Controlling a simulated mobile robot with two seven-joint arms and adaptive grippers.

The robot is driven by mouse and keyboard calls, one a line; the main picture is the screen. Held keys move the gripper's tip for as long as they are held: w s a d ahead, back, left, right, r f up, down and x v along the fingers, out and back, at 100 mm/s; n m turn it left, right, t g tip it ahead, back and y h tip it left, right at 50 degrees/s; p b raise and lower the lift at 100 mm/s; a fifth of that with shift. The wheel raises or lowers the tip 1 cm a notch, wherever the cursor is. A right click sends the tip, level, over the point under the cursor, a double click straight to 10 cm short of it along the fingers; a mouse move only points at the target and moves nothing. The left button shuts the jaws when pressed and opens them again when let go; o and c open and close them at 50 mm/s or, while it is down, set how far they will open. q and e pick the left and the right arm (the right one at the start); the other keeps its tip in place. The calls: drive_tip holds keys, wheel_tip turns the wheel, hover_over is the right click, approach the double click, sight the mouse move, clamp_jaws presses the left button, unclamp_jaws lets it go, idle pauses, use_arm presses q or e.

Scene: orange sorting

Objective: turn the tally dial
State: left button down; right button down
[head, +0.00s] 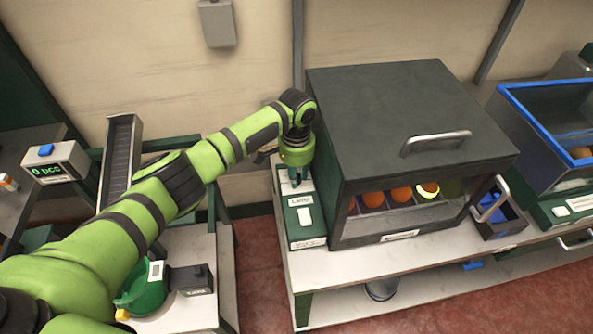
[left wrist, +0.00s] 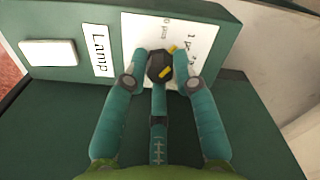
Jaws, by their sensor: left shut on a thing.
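The tally dial (left wrist: 160,66) is a small black knob with yellow marks. In the left wrist view it sits on a white card with printed piece counts, on a green panel (left wrist: 215,20). My left gripper (left wrist: 160,70) has its teal fingers closed around the knob, a finger on each side and one below. In the head view the left gripper (head: 294,178) points down at the green control box (head: 307,235) left of the dark cabinet, and hides the dial there. My right gripper is not in view.
A dark cabinet (head: 400,110) with a handle shows several oranges behind its front, one ringed in yellow light. A white switch (left wrist: 48,52) sits by the "Lamp" label (left wrist: 98,50). A display (head: 50,168) at left reads 0. A blue-rimmed bin (head: 535,125) stands at right.

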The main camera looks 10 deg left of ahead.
use_arm(q)
drive_tip(key=shift+f+m, duration=0.1)
drive_tip(key=shift+m, duration=0.4)
drive_tip(key=c, duration=1)
unclamp_jaws()
wheel_tip(320, 180, up, 12)
drive_tip(key=shift+r, duration=0.1)
